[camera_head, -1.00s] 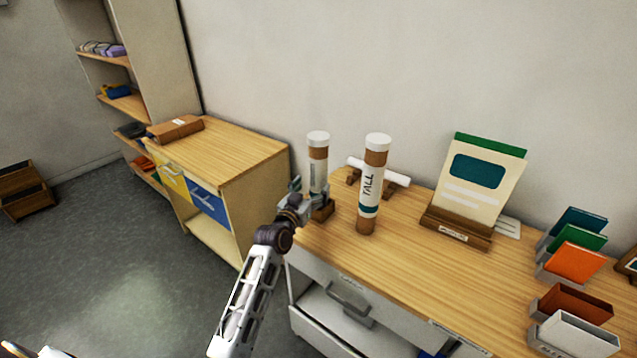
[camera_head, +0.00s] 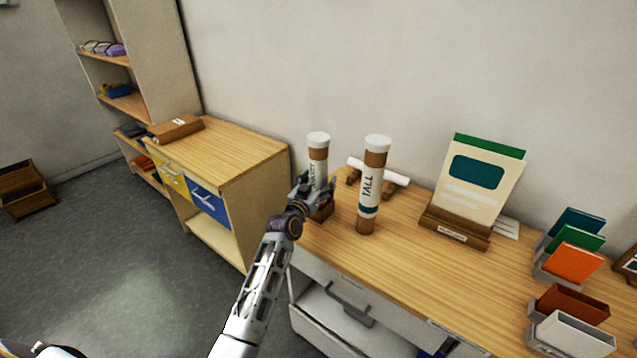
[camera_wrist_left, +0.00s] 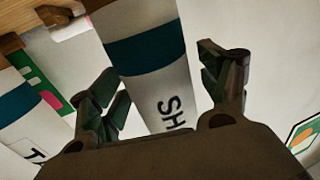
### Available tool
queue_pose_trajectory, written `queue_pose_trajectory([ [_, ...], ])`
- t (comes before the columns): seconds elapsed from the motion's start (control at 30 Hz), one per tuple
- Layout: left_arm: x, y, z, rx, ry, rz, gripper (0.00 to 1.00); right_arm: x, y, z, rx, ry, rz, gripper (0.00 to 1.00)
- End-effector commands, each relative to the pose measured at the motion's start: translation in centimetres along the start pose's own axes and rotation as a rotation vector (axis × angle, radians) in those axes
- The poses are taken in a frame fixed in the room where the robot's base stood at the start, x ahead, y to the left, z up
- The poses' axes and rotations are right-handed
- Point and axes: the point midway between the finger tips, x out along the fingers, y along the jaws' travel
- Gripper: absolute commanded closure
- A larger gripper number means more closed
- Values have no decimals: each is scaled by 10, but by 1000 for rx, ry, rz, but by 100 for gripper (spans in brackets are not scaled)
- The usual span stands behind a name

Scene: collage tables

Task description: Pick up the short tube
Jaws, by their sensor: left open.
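The short tube (camera_head: 318,153) stands upright at the left end of the wooden desk, brown with a white cap and a white label. Its lower part is hidden by my left gripper (camera_head: 318,192). In the left wrist view the short tube (camera_wrist_left: 150,55) shows a teal band and the letters "SH". It lies between the two spread fingers of my left gripper (camera_wrist_left: 157,65), with a gap visible at the right finger. The tall tube (camera_head: 371,185), labelled "TALL", stands upright just to the right. My right gripper is not in view.
A white roll (camera_head: 379,171) rests on wooden supports behind the tall tube. A card in a wooden stand (camera_head: 455,228) and coloured holders (camera_head: 574,264) are farther right. A lower cabinet (camera_head: 240,150) stands left of the desk, across a gap.

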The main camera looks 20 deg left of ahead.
Motion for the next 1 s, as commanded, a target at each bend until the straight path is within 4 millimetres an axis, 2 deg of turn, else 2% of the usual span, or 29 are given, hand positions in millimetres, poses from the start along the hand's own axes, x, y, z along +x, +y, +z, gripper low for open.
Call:
queue_pose_trajectory([
  [0.57,4,0,0,0,1,0,23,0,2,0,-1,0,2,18],
  [1.0,4,0,-1,0,2,0,76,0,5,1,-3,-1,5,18],
])
